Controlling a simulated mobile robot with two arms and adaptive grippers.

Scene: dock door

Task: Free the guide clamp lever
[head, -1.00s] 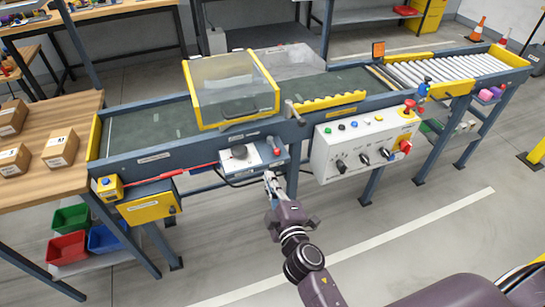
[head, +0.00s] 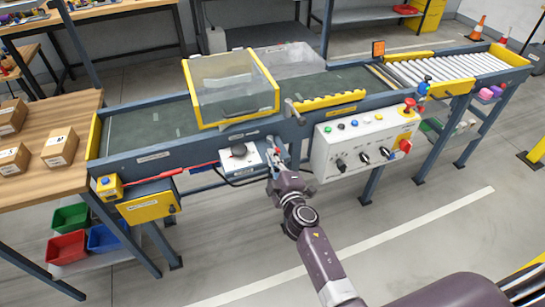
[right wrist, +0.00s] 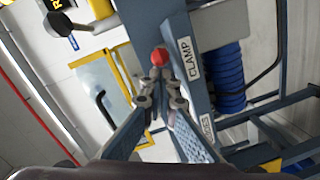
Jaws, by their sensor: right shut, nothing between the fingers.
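The clamp lever's red ball knob (right wrist: 160,57) shows in the right wrist view, beside the label reading CLAMP (right wrist: 193,60). My right gripper (right wrist: 161,76) is shut and empty, its fingertips right by the red knob; I cannot tell whether they touch it. In the head view my right gripper (head: 274,160) is at the right end of the small control plate on the conveyor's front and largely hides the lever. My left gripper is not in view.
A black knob (head: 238,150) stands left of my gripper on the same plate. A white control box (head: 365,143) with buttons and switches hangs close to the right. A clear guard with yellow edges (head: 232,90) sits above on the conveyor. The floor in front is open.

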